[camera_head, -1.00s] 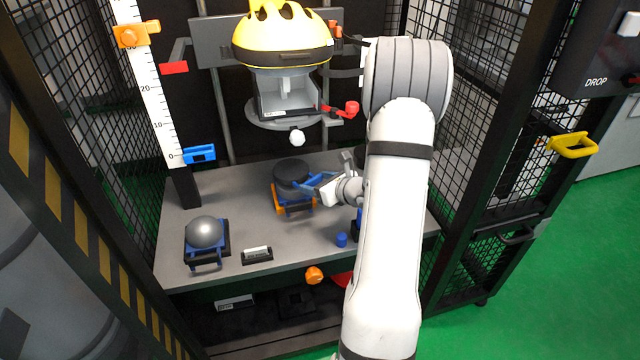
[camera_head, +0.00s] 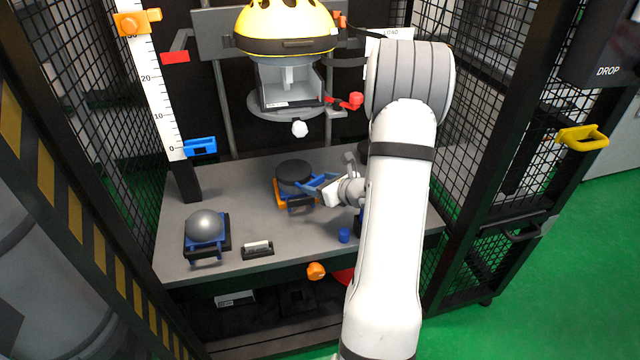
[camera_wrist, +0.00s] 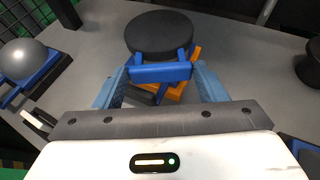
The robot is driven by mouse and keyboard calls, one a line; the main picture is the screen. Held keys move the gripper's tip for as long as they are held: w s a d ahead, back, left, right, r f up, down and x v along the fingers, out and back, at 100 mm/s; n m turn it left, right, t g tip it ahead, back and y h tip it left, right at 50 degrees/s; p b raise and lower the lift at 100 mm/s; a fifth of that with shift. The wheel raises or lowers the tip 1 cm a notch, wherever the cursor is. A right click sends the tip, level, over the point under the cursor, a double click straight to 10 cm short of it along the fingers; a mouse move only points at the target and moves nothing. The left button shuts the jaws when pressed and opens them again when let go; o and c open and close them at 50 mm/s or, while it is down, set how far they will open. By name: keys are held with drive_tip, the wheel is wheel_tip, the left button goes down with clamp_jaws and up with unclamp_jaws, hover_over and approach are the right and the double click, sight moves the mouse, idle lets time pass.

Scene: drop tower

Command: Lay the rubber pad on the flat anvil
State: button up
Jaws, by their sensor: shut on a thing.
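A thick black round disc (camera_head: 294,177), which looks like the rubber pad, sits on a blue handle frame (camera_head: 300,199) in the middle of the bench. In the wrist view the disc (camera_wrist: 160,34) lies flat just ahead of my fingers, with the blue handle bar (camera_wrist: 160,73) between them. My gripper (camera_wrist: 161,76) is shut on that handle; in the head view it reaches in from the right (camera_head: 313,187). An orange piece (camera_head: 281,192) shows directly under the disc, perhaps part of the flat anvil. I cannot tell whether they touch; the anvil's top is hidden.
A steel dome on a blue base (camera_head: 206,228) stands at the left. A small black holder (camera_head: 257,249) and a blue cylinder (camera_head: 344,236) are near the front edge. A yellow helmet carriage (camera_head: 285,30) hangs above. Mesh walls flank the bench.

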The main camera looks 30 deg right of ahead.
idle(0.3)
drive_tip(key=o, duration=1.3)
drive_tip(key=p+v, duration=0.1)
drive_tip(key=v, duration=0.7)
drive_tip(key=shift+p, duration=0.4)
